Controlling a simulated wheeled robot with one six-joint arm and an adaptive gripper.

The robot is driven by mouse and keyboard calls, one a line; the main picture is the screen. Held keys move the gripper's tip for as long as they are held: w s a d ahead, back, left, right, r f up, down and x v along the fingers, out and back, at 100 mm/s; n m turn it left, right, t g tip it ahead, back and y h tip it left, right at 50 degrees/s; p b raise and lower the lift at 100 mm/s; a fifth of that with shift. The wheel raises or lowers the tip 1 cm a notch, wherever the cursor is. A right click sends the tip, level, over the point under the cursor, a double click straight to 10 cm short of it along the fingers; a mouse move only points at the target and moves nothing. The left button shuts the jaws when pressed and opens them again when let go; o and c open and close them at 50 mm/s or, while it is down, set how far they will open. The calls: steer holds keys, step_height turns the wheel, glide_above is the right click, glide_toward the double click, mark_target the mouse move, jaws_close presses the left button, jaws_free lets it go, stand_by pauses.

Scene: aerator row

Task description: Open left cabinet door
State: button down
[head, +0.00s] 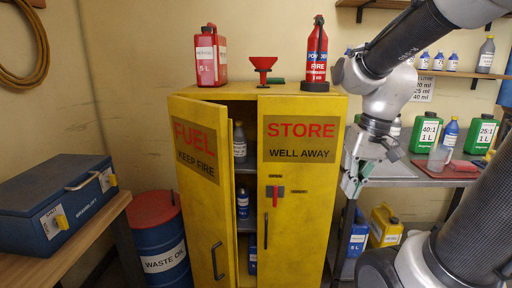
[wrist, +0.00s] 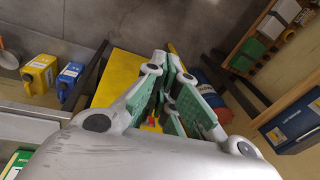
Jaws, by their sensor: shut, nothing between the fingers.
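The yellow cabinet (head: 297,224) stands in the middle of the head view. Its left door (head: 202,196), marked FUEL KEEP FIRE, is partly open and swung out to the left, with a dark vertical handle (head: 217,261) low on it. Bottles show on shelves through the gap. The right door (head: 290,195), marked STORE WELL AWAY, is closed, with a red latch (head: 275,192) and a dark handle. My gripper (head: 350,188) is shut and empty, to the right of the cabinet and apart from the left door. In the wrist view the gripper (wrist: 172,80) points toward the yellow cabinet (wrist: 125,72).
A red fuel can (head: 210,56), a red funnel (head: 263,65) and a fire extinguisher (head: 317,57) stand on the cabinet. A blue waste-oil drum (head: 162,247) and a bench with a blue toolbox (head: 55,205) are at left. A metal table (head: 400,172) with bottles is at right.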

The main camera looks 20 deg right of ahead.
steer(key=w+a+f+m+y, duration=0.25)
steer(key=w+f+y, duration=0.25)
steer(key=w, duration=0.6)
steer(key=w+a+f+m+y, duration=0.25)
steer(key=w+f+y, duration=0.25)
steer(key=w, duration=0.6)
steer(key=w+a+r+n+t+y, duration=0.1)
steer(key=w+r+t+y, duration=0.15)
steer(key=w, duration=0.55)
steer(key=w+r+n+t+y, duration=0.1)
steer(key=w+r+t+y, duration=0.2)
steer(key=w, duration=0.4)
steer(key=w+a+t, duration=0.1)
steer(key=w+a, duration=0.3)
steer(key=a, duration=0.4)
steer(key=shift+f+h, duration=0.2)
steer(key=shift+h, duration=0.25)
steer(key=shift+a, duration=0.1)
